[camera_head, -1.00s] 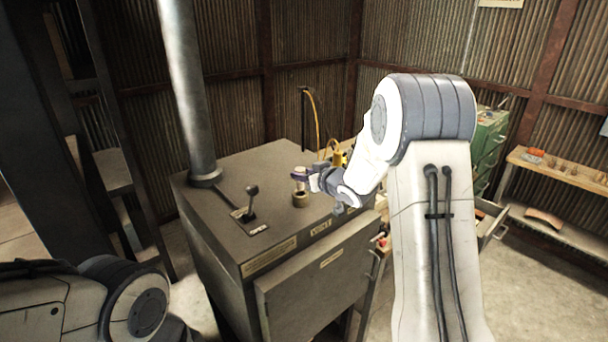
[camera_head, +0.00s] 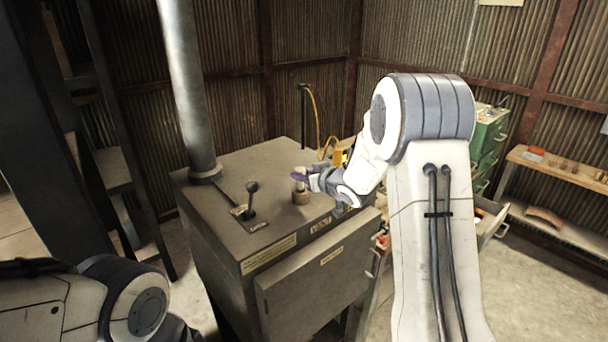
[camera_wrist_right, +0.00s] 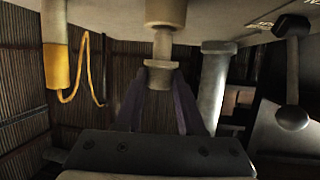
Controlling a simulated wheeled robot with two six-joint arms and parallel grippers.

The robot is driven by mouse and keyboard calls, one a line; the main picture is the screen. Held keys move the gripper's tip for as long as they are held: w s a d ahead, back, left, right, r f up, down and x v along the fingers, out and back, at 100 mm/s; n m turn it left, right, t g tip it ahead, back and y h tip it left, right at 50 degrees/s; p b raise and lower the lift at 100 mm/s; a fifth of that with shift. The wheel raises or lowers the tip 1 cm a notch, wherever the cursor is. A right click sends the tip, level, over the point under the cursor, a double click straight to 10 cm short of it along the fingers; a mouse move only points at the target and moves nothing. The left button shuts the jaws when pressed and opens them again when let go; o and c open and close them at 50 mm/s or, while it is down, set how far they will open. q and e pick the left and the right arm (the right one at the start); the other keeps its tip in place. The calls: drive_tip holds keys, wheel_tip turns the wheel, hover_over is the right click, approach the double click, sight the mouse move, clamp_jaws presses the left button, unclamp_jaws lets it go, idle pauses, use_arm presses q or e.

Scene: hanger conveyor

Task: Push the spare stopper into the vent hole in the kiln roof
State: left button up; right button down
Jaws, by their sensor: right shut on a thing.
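The kiln (camera_head: 205,225) is a grey-brown metal box in the middle of the head view. On its flat roof stands a short tan collar (camera_head: 301,197) around the vent hole; the hole's mouth is covered. The pale stopper (camera_head: 299,186) is upright over the collar, and its lower end meets the collar's mouth. My right gripper (camera_head: 300,176) is shut on the stopper from the right. The right wrist view is upside down. There the stopper's stem (camera_wrist_right: 162,45) runs into the collar (camera_wrist_right: 165,12), with part of the stem still showing. My left gripper is out of view.
A flue pipe (camera_head: 188,90) and a black-knobbed lever (camera_head: 250,200) rise from the roof left of the collar. A yellow tool (camera_head: 340,157) with a hose stands behind the gripper. A green cabinet (camera_head: 487,135) and a shelf (camera_head: 560,165) are at right.

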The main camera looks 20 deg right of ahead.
sight(302, 184)
drive_tip(key=shift+f+b, duration=1.45)
drive_tip(key=shift+f, duration=0.4)
idle(1.1)
drive_tip(key=c, duration=0.8)
unclamp_jaws()
drive_tip(key=shift+o, duration=0.2)
drive_tip(key=o, duration=0.6)
drive_tip(key=shift+c, duration=0.2)
drive_tip(key=shift+s+d+r, duration=0.1)
drive_tip(key=shift+s+r, duration=0.05)
drive_tip(key=shift+s, duration=0.2)
drive_tip(key=b+v, duration=0.2)
drive_tip(key=v, duration=0.7)
drive_tip(key=shift+s+r, duration=0.2)
drive_tip(key=shift+s, duration=0.05)
